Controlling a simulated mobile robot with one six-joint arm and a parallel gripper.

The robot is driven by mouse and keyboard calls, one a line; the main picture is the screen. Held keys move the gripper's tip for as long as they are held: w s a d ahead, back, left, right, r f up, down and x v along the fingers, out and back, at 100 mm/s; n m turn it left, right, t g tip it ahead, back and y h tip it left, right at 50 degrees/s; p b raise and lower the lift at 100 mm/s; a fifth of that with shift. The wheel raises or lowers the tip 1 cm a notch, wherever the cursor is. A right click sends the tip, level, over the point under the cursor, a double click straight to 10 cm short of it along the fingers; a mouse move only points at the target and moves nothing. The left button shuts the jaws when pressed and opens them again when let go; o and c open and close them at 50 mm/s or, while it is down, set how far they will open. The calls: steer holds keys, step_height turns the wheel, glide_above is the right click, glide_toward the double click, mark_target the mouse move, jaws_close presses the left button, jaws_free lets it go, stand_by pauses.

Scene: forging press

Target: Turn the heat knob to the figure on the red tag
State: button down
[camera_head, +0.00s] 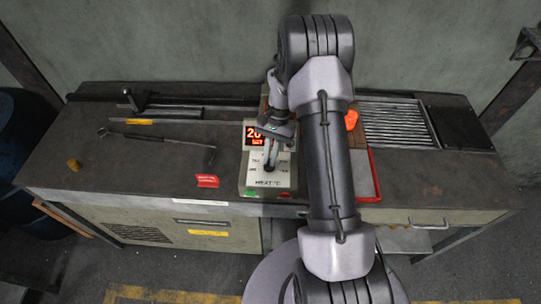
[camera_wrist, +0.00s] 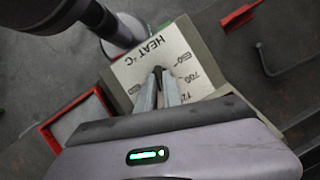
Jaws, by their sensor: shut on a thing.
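The heat control box (camera_head: 253,185) stands near the middle of the bench, with a cream dial face marked HEAT °C and a lit red display (camera_head: 255,135) that reads 20 at its visible part. My gripper (camera_head: 269,172) points down at the dial and is shut on the heat knob, which is mostly hidden by the fingers. In the wrist view my gripper (camera_wrist: 160,75) meets the dial face (camera_wrist: 140,70), where 700 and other partly covered figures show. The red tag (camera_head: 207,181) stands on the bench left of the box; its writing is too small to read.
A long-handled tool (camera_head: 165,138) lies at the left, near a small yellow piece (camera_head: 74,164). A red-edged tray (camera_head: 374,178) is right of the box, partly behind my arm. A ribbed grate (camera_head: 395,125) lies farther right. The bench's front left is mostly clear.

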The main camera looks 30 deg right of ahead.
steer(key=c, duration=1.5)
jaws_free()
steer(key=p+v, duration=0.3)
steer(key=v, duration=1.4)
steer(key=shift+r, duration=0.3)
